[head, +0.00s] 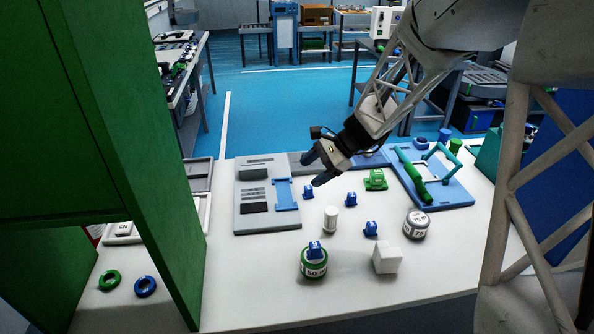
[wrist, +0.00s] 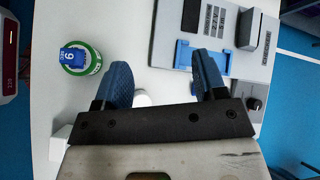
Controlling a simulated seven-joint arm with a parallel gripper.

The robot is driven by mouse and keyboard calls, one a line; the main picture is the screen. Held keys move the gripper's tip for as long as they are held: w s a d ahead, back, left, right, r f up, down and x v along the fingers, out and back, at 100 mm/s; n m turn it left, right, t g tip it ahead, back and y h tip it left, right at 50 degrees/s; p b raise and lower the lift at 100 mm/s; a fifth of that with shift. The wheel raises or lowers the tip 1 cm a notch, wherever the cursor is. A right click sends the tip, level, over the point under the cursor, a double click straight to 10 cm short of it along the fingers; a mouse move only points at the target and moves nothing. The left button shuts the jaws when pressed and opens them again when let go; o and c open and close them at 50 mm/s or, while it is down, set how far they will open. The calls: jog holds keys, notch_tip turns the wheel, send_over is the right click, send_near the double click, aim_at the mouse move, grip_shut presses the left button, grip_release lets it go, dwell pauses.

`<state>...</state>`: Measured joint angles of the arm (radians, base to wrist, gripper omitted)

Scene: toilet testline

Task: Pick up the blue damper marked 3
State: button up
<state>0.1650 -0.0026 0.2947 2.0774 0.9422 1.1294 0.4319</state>
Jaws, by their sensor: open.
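Small blue dampers stand on the white table: one (head: 308,192) just below my gripper, one (head: 351,199) right of it, and one (head: 371,229) nearer the front. Another blue damper (head: 315,250) sits on the green-rimmed round weight (head: 313,267); in the wrist view this damper (wrist: 74,57) bears a digit that looks like 6 or 9. I cannot read a 3 on any damper. My gripper (head: 315,168) is open and empty above the table; in the wrist view its blue fingers (wrist: 163,78) are spread apart, hiding part of the table.
A white cylinder (head: 330,219), a white cube (head: 387,258), a 75-marked weight (head: 416,225) and a green block (head: 376,180) stand nearby. A grey panel (head: 258,218) with a blue frame (head: 286,194) lies left. A blue fixture (head: 455,194) lies right. A green cabinet (head: 120,120) blocks the left side.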

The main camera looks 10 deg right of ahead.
aim_at(308, 189)
jog(key=w+d+f+m+t+y, duration=0.1)
jog(key=w+d+f+m, duration=0.1)
jog(key=w+f+m, duration=0.2)
jog(key=w+d+f+m+t+y, duration=0.2)
jog(key=w+f+m, duration=0.1)
jog(key=w+f, duration=0.5)
jog(key=w, duration=0.3)
jog(key=shift+d+f+m+t+y, duration=0.2)
jog(key=shift+d+m+t+y, duration=0.1)
jog(key=shift+m, duration=0.1)
jog(key=shift+f, duration=0.1)
jog(key=shift+f, duration=1.65)
jog(key=shift+f, duration=0.85)
notch_tip(308, 189, down, 2)
jog(key=shift+x, duration=1)
jog(key=shift+w+a+f, duration=0.1)
jog(key=shift+w+a, duration=0.05)
jog(key=shift+a, duration=0.3)
